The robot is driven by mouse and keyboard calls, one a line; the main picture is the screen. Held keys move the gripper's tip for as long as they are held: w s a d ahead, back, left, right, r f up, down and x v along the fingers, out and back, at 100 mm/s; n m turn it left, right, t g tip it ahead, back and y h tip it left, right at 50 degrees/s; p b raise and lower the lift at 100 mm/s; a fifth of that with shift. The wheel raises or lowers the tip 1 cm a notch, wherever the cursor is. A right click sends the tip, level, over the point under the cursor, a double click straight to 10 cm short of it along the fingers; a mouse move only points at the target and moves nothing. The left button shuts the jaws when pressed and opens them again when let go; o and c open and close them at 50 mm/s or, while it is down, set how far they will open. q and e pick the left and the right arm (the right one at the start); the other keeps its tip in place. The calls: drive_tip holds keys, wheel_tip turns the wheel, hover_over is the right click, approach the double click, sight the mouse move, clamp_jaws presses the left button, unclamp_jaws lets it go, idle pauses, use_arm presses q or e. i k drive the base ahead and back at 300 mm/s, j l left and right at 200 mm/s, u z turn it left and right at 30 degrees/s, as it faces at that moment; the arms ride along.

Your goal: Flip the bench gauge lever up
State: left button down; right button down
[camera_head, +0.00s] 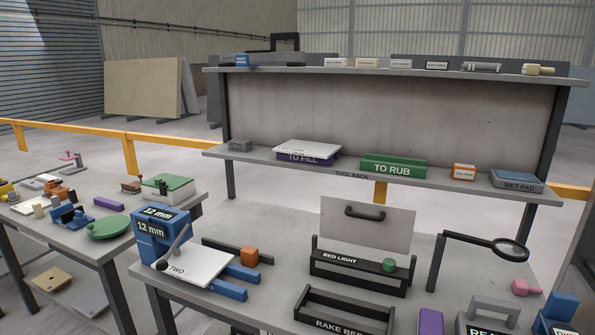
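The bench gauge (160,224) is a blue upright block marked "12 mm" on its top and front. It stands at the left end of the near bench. Its lever (177,245) is a thin grey rod that slants down to the left, with a dark knob (162,265) at the low end. A white plate (200,267) marked "TWO" lies beside the lever, over blue arms that stick out to the right. Neither of my grippers shows in the head view.
A black "BED LIGHT" unit (345,272) with a handled panel and a "RAKE BED" tray (340,315) stand to the right. A black bar with an orange block (249,256) lies behind the gauge. A magnifier (510,249) stands far right. A tool rack (300,165) rises behind.

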sight(162, 265)
drive_tip(key=u, duration=0.85)
